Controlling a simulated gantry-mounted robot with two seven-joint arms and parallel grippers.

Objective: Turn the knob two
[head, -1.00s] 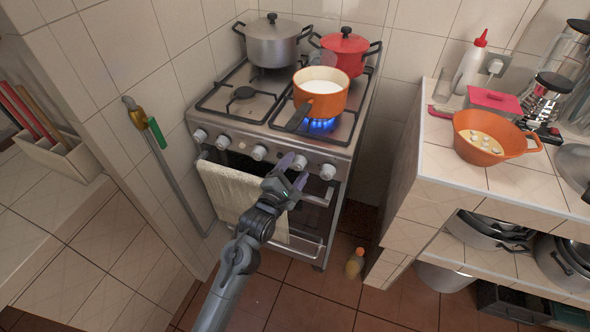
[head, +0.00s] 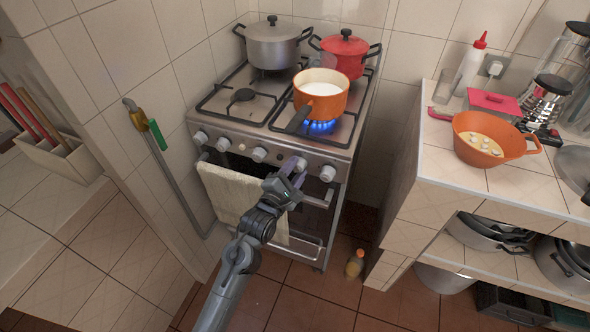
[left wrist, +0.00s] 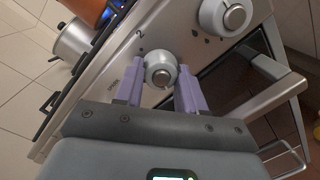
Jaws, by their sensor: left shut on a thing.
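Knob two (head: 299,163) is a round white-grey knob on the stove's front panel; in the left wrist view the knob (left wrist: 160,70) has a "2" printed beside it. My left gripper (head: 292,172) is at the panel, with its two purple fingers on either side of this knob and shut on it. The stove (head: 250,135) has a row of several such knobs, and another knob (left wrist: 225,15) sits just to the right in the left wrist view. A blue flame (head: 320,126) burns under the orange saucepan. My right gripper is not in view.
The orange saucepan (head: 322,98) holds white liquid, its handle pointing toward the front. A grey pot (head: 272,47) and a red pot (head: 344,58) stand behind. A towel (head: 232,193) hangs on the oven handle. A bottle (head: 355,263) stands on the floor.

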